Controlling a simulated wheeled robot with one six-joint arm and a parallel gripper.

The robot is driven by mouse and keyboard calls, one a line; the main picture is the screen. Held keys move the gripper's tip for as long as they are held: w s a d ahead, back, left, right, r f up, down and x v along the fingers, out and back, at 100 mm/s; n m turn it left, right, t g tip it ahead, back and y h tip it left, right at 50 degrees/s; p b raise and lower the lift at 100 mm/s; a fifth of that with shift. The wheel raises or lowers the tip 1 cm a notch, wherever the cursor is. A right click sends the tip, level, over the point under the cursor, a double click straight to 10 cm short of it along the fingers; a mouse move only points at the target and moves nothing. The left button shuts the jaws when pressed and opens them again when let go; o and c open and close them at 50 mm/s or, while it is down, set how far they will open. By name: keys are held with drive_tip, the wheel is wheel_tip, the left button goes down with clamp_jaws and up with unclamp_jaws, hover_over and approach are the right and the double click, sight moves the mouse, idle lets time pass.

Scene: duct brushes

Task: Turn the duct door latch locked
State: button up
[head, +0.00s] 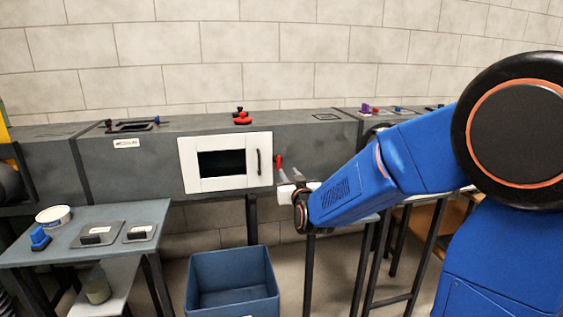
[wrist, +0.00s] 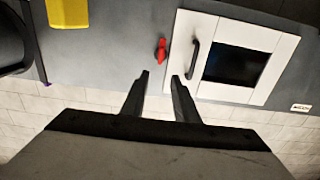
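The duct door (head: 188,165) is a white-framed panel with a dark window and a black handle, and it looks closed against the grey duct. It also shows in the wrist view (wrist: 272,85), turned upside down. The red latch (head: 278,161) sits on the duct face just right of the door and stands roughly upright. In the wrist view the latch (wrist: 161,50) lies beyond the fingertips, roughly between them. My gripper (head: 291,175) is in front of the duct near the latch. In the wrist view its two fingers (wrist: 160,77) are apart with nothing between them; they appear short of the latch.
A blue bin (head: 232,304) stands on the floor below the door. A side table (head: 110,215) at left holds a white tub (head: 53,215), a blue brush (head: 40,237) and grey plates. A red knob (head: 242,118) sits on top of the duct. A yellow object (wrist: 67,12) shows in the wrist view.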

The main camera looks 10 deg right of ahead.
sight(279, 159)
drive_tip(key=w, duration=1.3)
drive_tip(key=shift+w, duration=0.25)
drive_tip(key=shift+c, duration=0.6)
clamp_jaws()
